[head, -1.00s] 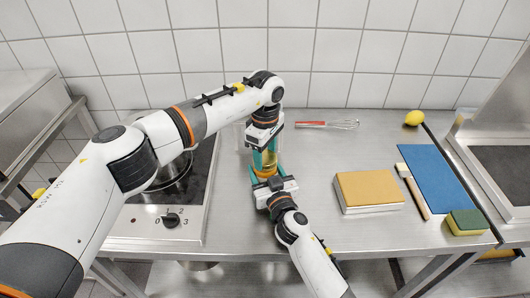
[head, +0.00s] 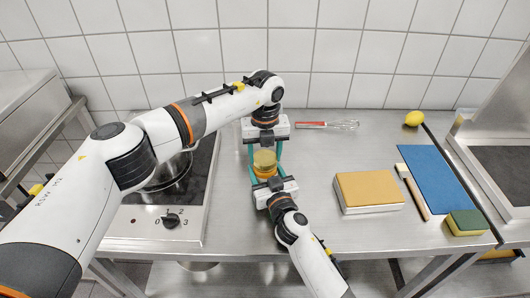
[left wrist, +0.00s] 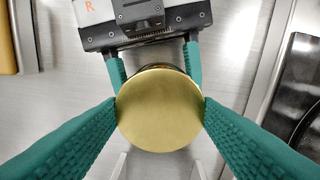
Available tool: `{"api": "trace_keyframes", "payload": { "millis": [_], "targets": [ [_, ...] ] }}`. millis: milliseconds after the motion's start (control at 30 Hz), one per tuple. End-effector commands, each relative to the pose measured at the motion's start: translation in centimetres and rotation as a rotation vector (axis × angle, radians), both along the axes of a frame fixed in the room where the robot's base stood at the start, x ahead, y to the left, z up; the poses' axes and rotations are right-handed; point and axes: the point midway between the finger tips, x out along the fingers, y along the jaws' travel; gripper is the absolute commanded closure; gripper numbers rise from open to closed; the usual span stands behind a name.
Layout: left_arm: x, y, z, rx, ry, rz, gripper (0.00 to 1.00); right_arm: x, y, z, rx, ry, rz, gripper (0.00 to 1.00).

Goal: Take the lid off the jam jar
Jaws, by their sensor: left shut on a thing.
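The jam jar (head: 265,173) stands upright on the steel worktop, an orange body under a round gold lid (head: 264,158). The lid fills the middle of the left wrist view (left wrist: 159,109) and hides most of the jar. My left gripper (head: 265,154) comes from above and behind, its teal fingers shut on the lid from both sides. My right gripper (head: 267,178) comes from the front, with its fingers around the jar body below the lid. Whether there is a gap between lid and jar cannot be told.
A hob (head: 190,205) with a pan (head: 170,175) is at left. A whisk (head: 328,124) lies behind. A tan-covered book-like block (head: 369,190), a brush (head: 414,191), a blue mat (head: 437,180), a sponge (head: 466,222) and a lemon (head: 414,118) are at right.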

Motion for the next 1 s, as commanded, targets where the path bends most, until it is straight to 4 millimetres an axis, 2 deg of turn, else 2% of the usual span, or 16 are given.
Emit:
{"api": "trace_keyframes", "payload": {
  "millis": [300, 500, 567, 1000],
  "targets": [
    [0.02, 0.08, 0.04, 0.002, 0.0, 0.702, 0.71, 0.02, -0.15, -0.16, 0.0, 0.004, -0.003, 1.0],
    [0.01, 0.08, 0.06, 0.002, 0.0, 1.013, 0.71, 0.02, -0.15, -0.16, 0.0, 0.004, -0.004, 1.0],
    [0.02, 0.08, 0.06, 0.002, -0.001, 1.057, 0.71, 0.02, -0.16, -0.17, 0.0, 0.004, -0.004, 1.0],
    [0.02, 0.09, 0.06, 0.002, -0.001, 1.05, 0.71, 0.01, -0.13, -0.16, -0.001, 0.003, -0.003, 1.0]
  ]
}}
